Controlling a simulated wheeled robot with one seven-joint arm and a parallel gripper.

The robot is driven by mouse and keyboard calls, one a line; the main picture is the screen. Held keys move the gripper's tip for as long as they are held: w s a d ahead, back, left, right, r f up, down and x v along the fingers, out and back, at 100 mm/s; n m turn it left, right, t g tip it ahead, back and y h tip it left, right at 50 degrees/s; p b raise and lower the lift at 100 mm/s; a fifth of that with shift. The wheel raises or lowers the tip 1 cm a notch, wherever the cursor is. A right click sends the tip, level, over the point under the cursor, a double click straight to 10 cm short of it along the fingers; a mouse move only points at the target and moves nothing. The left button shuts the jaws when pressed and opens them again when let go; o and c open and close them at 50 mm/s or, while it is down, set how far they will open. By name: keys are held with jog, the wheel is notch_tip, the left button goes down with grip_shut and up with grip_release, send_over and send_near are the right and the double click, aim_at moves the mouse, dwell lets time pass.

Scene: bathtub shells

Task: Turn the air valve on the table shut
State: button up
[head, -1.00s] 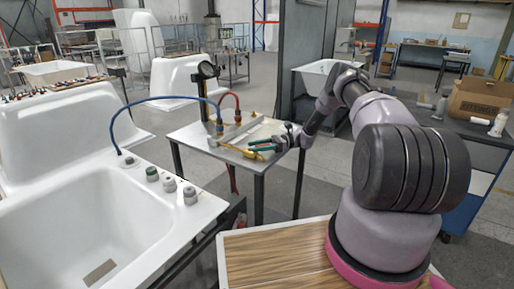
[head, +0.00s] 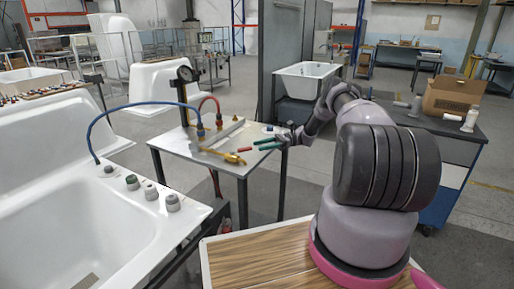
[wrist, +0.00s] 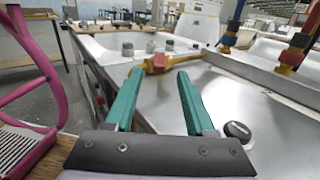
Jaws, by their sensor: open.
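The brass air valve (head: 225,154) lies on the grey metal table (head: 190,148), near its front edge. A small red part (head: 245,149) shows beside its right end. In the wrist view the valve (wrist: 156,63) appears ahead, beyond and between my fingertips. My gripper (head: 259,143) is at the table's right side, its two green fingers apart and pointing left toward the valve. The wrist view shows the open gripper (wrist: 155,78) with nothing between its fingers. A gap to the valve shows in the head view.
A blue hose (head: 130,106) and a red hose (head: 207,99) rise from brass fittings behind the valve. A black knob (wrist: 237,130) is close right of my fingers. A white tub (head: 60,215) stands left.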

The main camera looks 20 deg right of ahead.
jog(key=c, duration=0.5)
jog(key=shift+s+m, duration=0.3)
jog(key=shift+m, duration=0.1)
grip_shut()
jog(key=s+d+m+t+h, duration=0.3)
jog(key=s+m+t, duration=1.05)
jog(key=m, duration=1.25)
send_near(244, 151)
jog(key=s+a, duration=0.1)
jog(key=a, duration=0.2)
jog(key=w, duration=0.1)
jog(key=w+a, duration=0.1)
jog(key=w, duration=0.1)
jog(key=shift+w+a+r, duration=0.1)
jog(key=shift+w+a, duration=0.15)
jog(key=shift+w, duration=0.45)
